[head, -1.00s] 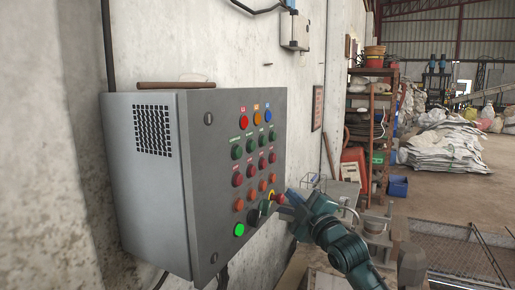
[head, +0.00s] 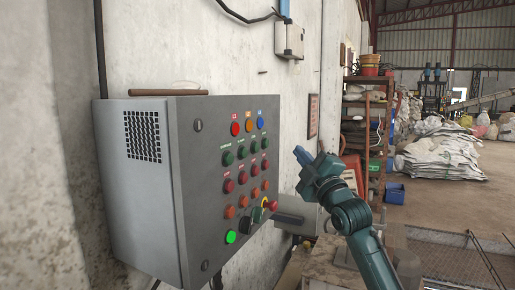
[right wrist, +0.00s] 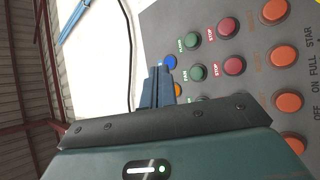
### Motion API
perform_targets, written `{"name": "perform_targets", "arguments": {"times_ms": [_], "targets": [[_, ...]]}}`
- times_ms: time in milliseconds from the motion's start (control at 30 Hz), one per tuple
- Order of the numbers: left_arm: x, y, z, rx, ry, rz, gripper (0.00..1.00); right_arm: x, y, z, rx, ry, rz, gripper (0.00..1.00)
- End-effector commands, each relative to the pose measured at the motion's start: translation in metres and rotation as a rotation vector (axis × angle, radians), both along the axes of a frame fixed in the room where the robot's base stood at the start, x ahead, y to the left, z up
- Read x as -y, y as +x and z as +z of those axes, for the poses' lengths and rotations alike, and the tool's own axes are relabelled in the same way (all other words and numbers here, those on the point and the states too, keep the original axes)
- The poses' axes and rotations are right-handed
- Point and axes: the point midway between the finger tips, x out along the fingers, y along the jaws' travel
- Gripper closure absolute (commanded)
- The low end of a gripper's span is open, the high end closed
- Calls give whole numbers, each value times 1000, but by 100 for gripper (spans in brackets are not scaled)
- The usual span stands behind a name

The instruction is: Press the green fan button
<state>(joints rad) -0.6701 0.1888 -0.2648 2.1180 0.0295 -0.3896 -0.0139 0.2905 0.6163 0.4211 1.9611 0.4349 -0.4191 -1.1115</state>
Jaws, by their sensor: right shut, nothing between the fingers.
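A grey control panel (head: 187,200) on the wall carries a slanting row of green buttons (head: 242,152) in its upper half. The labels are too small in the head view to tell which is the fan button. In the right wrist view two green buttons (right wrist: 193,72) show beside red stop buttons (right wrist: 233,66); a third is partly hidden by my gripper. My right gripper (head: 301,154) is shut and empty, right of the panel and apart from it in the head view. Its closed fingers also show in the right wrist view (right wrist: 158,86), near the blue lamp (right wrist: 169,62). My left gripper is not in view.
A red emergency knob (head: 270,206) and a black rotary switch (head: 257,214) stick out at the panel's lower right. A lit green button (head: 231,237) is at the lower left. A shelf (head: 366,140) stands behind my right arm.

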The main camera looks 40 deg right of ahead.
Motion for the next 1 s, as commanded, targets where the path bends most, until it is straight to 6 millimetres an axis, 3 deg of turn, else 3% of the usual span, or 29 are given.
{"name": "perform_targets", "arguments": {"times_ms": [500,1000], "targets": [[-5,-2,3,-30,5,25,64,-31,60,1,-1,4,2,100],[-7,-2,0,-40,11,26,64,-38,72,0,-1,1,2,100]]}}
